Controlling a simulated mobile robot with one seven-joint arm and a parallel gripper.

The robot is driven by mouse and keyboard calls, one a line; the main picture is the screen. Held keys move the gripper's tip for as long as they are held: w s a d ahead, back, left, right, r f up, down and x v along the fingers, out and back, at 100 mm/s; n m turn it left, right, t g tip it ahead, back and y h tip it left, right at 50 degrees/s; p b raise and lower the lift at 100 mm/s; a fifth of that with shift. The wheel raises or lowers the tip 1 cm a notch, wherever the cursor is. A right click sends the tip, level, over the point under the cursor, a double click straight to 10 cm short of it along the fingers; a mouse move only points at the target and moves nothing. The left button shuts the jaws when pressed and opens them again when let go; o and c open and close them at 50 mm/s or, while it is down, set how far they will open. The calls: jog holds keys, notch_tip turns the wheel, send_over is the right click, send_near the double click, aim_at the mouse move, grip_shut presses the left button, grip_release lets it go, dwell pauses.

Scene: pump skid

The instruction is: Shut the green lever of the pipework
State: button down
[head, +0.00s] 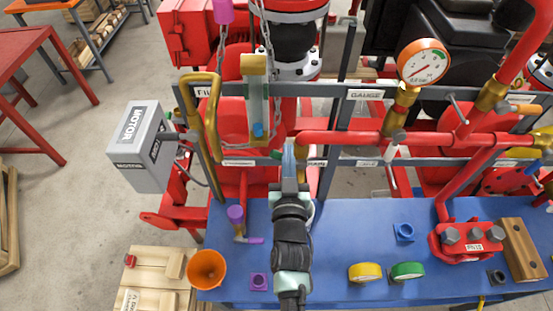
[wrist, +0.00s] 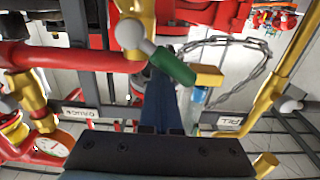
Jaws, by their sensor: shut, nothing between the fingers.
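The green lever (wrist: 172,66) shows in the wrist view. It slants down to the right from a pale round pivot on a brass valve body (wrist: 133,34) on the red pipe. My gripper (head: 289,148) is shut and empty, reaching up from the bench to the red pipe (head: 350,138). In the wrist view its narrow fingers (wrist: 163,88) point toward the lever and partly overlap it. I cannot tell whether they touch it.
A sight glass (head: 257,105), hanging chains and a brass pipe loop (head: 213,105) stand left of my gripper. A pressure gauge (head: 424,63) is to the right.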

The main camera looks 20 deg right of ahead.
jog(key=shift+w+a+f+p, duration=0.2)
jog(key=shift+a+f+p, duration=0.35)
jog(key=shift+a+p, duration=0.35)
jog(key=shift+w+a+f+p, duration=0.1)
jog(key=shift+a+f+p, duration=0.1)
jog(key=shift+f+p, duration=0.1)
jog(key=p+v, duration=0.2)
jog(key=v, duration=0.7)
jog(key=shift+p, duration=0.35)
